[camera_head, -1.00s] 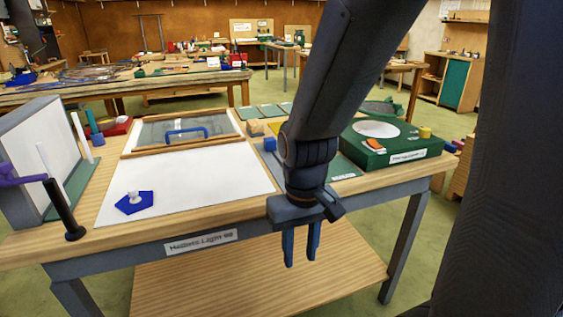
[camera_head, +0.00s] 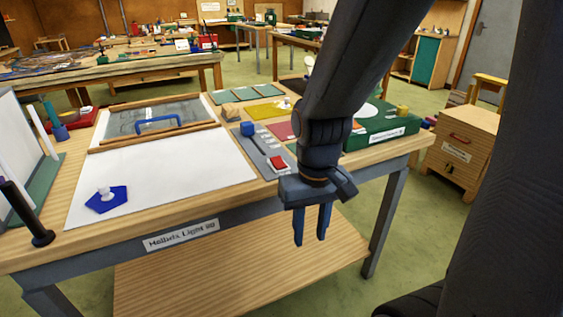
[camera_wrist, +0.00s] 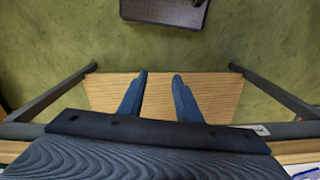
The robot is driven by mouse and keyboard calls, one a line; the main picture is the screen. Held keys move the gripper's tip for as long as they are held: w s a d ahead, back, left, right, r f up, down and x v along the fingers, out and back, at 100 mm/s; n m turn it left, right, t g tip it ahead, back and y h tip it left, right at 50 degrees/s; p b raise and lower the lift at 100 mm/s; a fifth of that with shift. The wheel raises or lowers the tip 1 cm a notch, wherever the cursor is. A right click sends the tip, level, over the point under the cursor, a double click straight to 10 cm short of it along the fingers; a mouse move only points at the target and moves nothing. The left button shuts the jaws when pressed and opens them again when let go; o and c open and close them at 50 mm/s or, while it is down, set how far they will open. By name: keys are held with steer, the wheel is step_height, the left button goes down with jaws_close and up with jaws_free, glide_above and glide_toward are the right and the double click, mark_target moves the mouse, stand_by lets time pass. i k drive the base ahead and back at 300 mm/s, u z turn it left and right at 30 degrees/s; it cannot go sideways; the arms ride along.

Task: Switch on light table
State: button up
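The light table (camera_head: 160,185) is a white panel set on the wooden worktop, with a label reading roughly "Hellbits Light" on the front rail. A grey control plate (camera_head: 247,152) lies to its right with a blue knob (camera_head: 248,129) and a red switch (camera_head: 278,163). Which one belongs to the light table I cannot tell. My gripper (camera_head: 312,240) hangs in front of the table's front edge, pointing down, its blue fingers apart and empty. In the wrist view my gripper (camera_wrist: 158,85) shows open above the lower shelf (camera_wrist: 205,92).
A blue pentagon piece with a white knob (camera_head: 106,199) lies on the panel. A framed glass piece with a blue handle (camera_head: 158,121) stands behind it. A green box (camera_head: 385,128) is at the right. A black post (camera_head: 25,215) stands front left.

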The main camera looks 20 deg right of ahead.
mark_target(277, 162)
steer(key=k, duration=0.5)
steer(key=u, duration=0.7)
steer(key=i, duration=0.8)
steer(key=z, duration=1)
